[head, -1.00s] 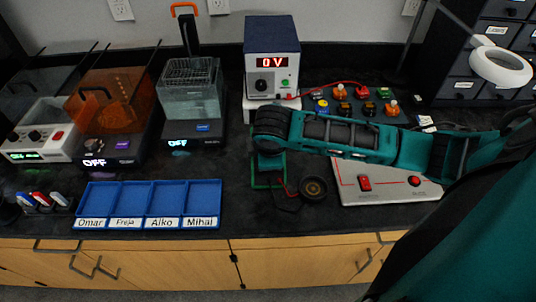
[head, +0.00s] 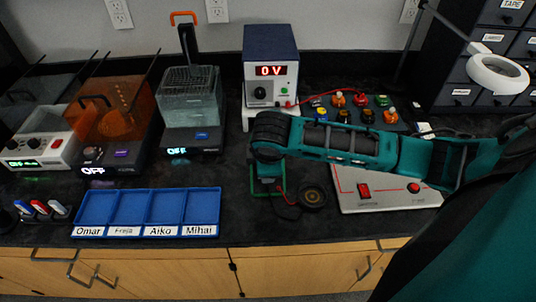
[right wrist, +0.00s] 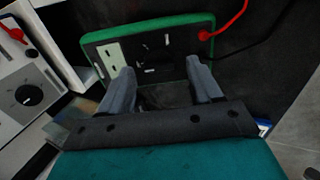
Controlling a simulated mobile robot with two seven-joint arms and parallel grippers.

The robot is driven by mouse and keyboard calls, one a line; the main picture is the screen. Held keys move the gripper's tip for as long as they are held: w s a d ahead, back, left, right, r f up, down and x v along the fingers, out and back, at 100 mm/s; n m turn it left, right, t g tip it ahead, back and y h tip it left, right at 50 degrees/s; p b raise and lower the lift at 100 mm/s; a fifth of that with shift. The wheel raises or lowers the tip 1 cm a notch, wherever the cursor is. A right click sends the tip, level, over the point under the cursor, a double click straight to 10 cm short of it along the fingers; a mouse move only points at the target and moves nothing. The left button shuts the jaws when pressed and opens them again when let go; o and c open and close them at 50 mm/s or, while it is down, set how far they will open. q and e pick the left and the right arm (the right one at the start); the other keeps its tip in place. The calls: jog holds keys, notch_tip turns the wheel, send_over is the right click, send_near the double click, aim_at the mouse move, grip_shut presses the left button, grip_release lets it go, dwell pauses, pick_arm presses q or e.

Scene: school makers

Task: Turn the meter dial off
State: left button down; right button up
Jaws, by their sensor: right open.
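A green-rimmed meter (head: 281,187) lies on the dark bench in the head view, mostly covered by my right arm. In the right wrist view, the meter (right wrist: 145,32) shows a pale display area, a dark face and a red lead plugged in. A small dark shape in the middle of its face looks like the dial (right wrist: 152,68), but its setting is too small to read. My right gripper (right wrist: 159,72) is open, with its fingers apart over the meter's face. Its fingertips are hidden in the head view. My left gripper is not in view.
A power supply (head: 270,48) reading 0 V stands behind. A round black part (head: 313,195) and a white switch panel (head: 390,202) lie to the right. A blue named tray (head: 147,188) is left. Several coloured buttons (head: 360,100) sit behind my right arm.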

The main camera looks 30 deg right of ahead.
jog(key=v, duration=1.2)
jog(key=shift+a, duration=0.1)
